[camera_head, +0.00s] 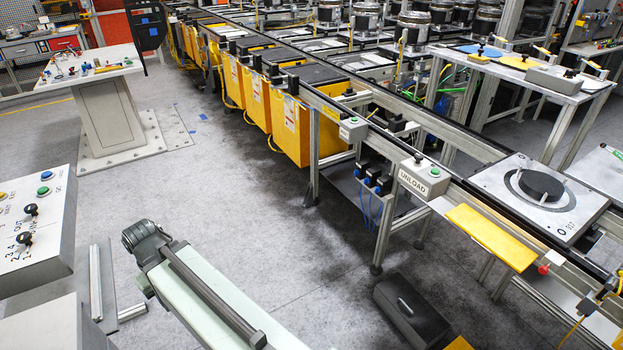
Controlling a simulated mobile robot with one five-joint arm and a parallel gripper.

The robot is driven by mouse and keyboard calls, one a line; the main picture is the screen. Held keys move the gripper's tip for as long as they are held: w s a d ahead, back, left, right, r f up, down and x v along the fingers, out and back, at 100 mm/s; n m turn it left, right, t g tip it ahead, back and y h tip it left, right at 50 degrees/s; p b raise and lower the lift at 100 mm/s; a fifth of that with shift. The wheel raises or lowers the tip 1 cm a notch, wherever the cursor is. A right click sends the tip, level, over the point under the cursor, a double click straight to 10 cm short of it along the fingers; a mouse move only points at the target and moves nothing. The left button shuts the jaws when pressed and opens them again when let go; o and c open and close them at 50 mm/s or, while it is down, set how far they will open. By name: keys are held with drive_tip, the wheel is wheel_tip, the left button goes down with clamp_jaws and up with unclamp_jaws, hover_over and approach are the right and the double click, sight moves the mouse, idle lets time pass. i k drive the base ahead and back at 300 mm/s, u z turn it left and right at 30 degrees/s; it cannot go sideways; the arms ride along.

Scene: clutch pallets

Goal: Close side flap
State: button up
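A yellow flap-like plate (490,236) sits at the near side of the conveyor on the right. It juts out from the conveyor frame and looks nearly flat. A red knob (543,269) is by its right end. I take this plate to be the side flap, but no label shows that. My arm (215,300) reaches up from the bottom edge at the lower left, with a grey joint at its top. It is well apart from the yellow plate, with open floor between. My gripper does not show.
A grey UNLOAD button box (424,178) stands left of the yellow plate. A pallet plate (538,196) with a dark disc lies on the conveyor behind it. A black case (411,311) is on the floor below. A control panel (37,230) is at left. The middle floor is clear.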

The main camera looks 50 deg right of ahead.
sight(488, 236)
drive_tip(key=z, duration=1.15)
drive_tip(key=k, duration=0.35)
drive_tip(key=z, duration=0.65)
drive_tip(key=i, duration=0.5)
drive_tip(key=u, duration=0.05)
